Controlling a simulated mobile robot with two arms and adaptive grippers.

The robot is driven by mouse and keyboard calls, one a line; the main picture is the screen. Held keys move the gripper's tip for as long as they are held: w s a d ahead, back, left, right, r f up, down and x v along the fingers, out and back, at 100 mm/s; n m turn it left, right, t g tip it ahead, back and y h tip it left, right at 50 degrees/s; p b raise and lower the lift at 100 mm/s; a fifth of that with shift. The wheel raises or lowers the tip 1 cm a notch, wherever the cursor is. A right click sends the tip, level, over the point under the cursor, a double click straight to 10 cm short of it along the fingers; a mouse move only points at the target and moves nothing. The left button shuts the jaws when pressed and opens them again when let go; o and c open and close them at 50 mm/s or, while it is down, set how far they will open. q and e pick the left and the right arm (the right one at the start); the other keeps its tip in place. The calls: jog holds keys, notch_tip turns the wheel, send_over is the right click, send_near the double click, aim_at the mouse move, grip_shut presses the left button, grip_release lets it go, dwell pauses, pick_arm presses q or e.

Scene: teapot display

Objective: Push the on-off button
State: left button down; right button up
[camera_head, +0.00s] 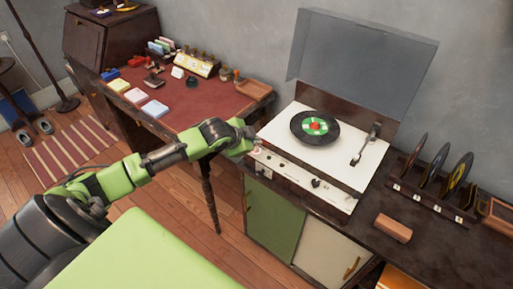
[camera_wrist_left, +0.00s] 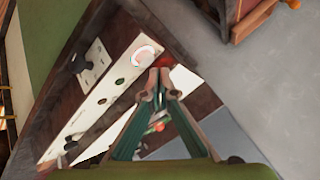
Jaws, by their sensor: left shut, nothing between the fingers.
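The record player (camera_head: 350,168) sits on the dark cabinet with its clear lid raised. My left gripper (camera_head: 252,140) is shut and empty at the panel's left end. In the left wrist view its fingertips (camera_wrist_left: 160,82) are close beside a pale glowing round spot (camera_wrist_left: 147,55) and a red patch (camera_wrist_left: 180,78). I cannot tell which is the on-off button, or whether the tips touch. My right gripper is not in view.
A red-topped desk (camera_head: 205,98) with small items stands behind my left arm. A rack of records (camera_head: 435,185) and a brown block (camera_head: 393,228) are on the cabinet at right. The raised lid (camera_head: 360,60) stands behind the turntable.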

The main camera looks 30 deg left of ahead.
pick_arm(q)
jog(key=shift+f, duration=0.1)
dwell(0.5)
jog(key=shift+f, duration=0.75)
dwell(0.5)
jog(key=shift+r, duration=0.1)
jog(key=shift+r+p, duration=0.75)
jog(key=shift+p, duration=0.4)
notch_tip(320, 180, up, 6)
jog(key=p, duration=0.7)
